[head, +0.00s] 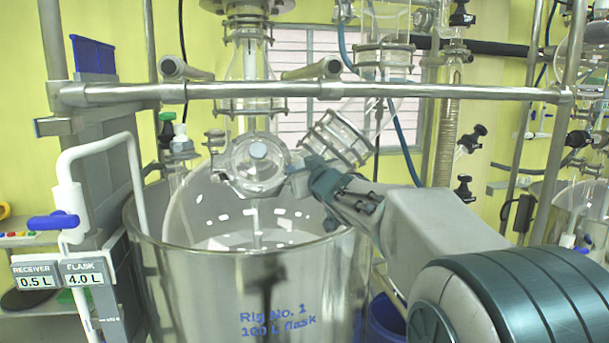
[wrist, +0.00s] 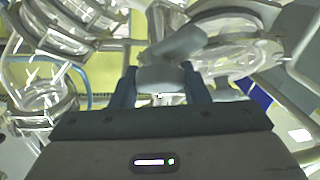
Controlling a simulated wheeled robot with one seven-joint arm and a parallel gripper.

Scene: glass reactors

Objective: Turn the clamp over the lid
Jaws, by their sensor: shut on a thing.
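The lid is a round glass cover in a pale ring (head: 257,158), facing me on the neck above the steel pot. A grey clamp (head: 298,184) sits at the right edge of this lid, mostly hidden by my gripper (head: 313,178). My gripper comes in from the right and is shut on the clamp. In the wrist view the grey clamp piece (wrist: 162,78) lies between the two blue-grey fingers of my gripper (wrist: 161,88). A wider grey part of it slants up and right beyond the fingertips. I cannot tell exactly how far the clamp lies across the lid.
The steel pot (head: 250,285), marked Rig No. 1, stands below. A horizontal metal bar (head: 400,90) crosses above my arm. A slanted flanged glass port (head: 338,137) is close above my gripper. Upright posts stand left and right. A white bent pipe (head: 100,150) is at left.

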